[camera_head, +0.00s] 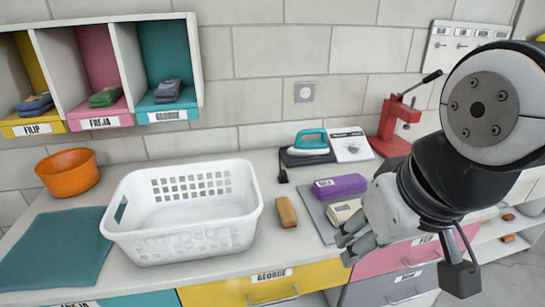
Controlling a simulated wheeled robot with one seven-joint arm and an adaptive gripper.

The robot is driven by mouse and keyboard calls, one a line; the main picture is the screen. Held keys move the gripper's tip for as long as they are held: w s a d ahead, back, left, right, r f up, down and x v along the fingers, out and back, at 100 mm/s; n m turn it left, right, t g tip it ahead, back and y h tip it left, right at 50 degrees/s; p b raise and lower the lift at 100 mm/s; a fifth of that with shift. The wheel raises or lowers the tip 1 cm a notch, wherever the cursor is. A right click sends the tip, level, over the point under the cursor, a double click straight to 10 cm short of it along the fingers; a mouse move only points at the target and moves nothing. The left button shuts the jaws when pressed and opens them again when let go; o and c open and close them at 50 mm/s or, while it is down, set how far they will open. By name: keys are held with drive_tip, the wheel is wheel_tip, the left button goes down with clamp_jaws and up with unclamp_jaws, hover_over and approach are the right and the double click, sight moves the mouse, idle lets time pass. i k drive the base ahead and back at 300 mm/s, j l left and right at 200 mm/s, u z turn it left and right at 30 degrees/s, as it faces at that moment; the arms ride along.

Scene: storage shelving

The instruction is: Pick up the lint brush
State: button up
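A small brown, wooden-looking block (287,211) lies on the counter just right of the white basket; it may be the lint brush, but its bristles or pad cannot be seen. My gripper (345,246) is to the right of it, over the counter's front edge, pointing left. Its fingertips look apart, with nothing seen between them. The gripper is clear of the brown block.
A white laundry basket (137,246) fills the counter's middle. A purple pack (340,186) and a cream pack (343,211) lie near my gripper. Behind are a teal iron (312,141) and a red press (393,125). An orange bowl (68,172) stands left.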

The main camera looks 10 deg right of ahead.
sight(288, 217)
drive_tip(key=i+j+z, duration=0.15)
drive_tip(key=z, duration=0.15)
drive_tip(key=i+j+z, duration=0.25)
drive_tip(key=j, duration=0.2)
drive_tip(key=j+z, duration=0.6)
drive_tip(key=i+j, duration=0.05)
